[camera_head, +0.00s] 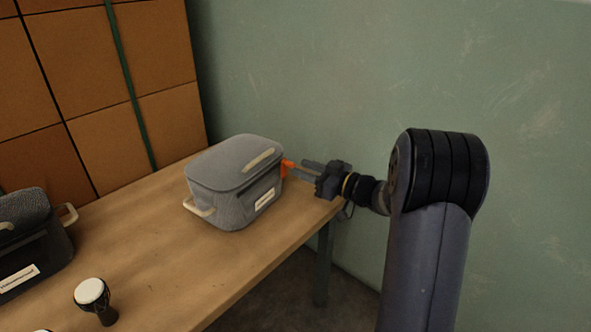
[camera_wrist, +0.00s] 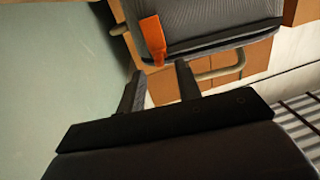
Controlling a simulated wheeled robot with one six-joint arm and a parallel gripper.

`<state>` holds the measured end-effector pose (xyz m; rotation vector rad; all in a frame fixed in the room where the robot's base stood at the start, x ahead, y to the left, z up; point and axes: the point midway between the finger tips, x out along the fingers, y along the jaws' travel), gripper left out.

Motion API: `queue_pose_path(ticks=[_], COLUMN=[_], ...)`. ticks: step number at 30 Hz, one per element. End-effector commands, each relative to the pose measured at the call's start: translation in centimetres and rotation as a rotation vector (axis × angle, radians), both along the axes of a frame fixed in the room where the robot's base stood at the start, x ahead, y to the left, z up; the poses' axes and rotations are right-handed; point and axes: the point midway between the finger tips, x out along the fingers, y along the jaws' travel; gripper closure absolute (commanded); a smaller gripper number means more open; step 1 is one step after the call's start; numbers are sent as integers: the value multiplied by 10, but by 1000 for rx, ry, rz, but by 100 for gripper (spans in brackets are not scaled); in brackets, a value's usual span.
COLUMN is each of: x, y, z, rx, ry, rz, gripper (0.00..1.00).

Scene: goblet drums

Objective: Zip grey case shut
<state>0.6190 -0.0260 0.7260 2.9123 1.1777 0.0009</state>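The grey case (camera_head: 235,190) stands upright near the table's far right end, with its lid down, a pale handle on the lid and a white label on the front. An orange tab (camera_head: 288,168) sticks out at its right side. My gripper (camera_head: 306,168) is just right of this tab and points at it. In the wrist view my gripper (camera_wrist: 160,70) has its two fingers apart with nothing clamped between them. The orange tab (camera_wrist: 153,40) hangs from the grey case (camera_wrist: 205,22) just ahead of the fingertips. I cannot tell how much of the zip is closed.
A dark case (camera_head: 38,235) stands at the left on the wooden table (camera_head: 165,245). A small goblet drum (camera_head: 94,297) stands near it, with another pale top cut off below. Stacked brown boxes (camera_head: 110,80) and a green wall (camera_head: 400,70) are behind.

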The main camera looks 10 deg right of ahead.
Motion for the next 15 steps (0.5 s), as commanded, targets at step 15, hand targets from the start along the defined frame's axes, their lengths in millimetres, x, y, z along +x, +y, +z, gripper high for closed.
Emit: queue_pose_path(ticks=[15], x=[24], y=[23], z=[0], rx=[0], ry=[1], rz=[-2], gripper=[67])
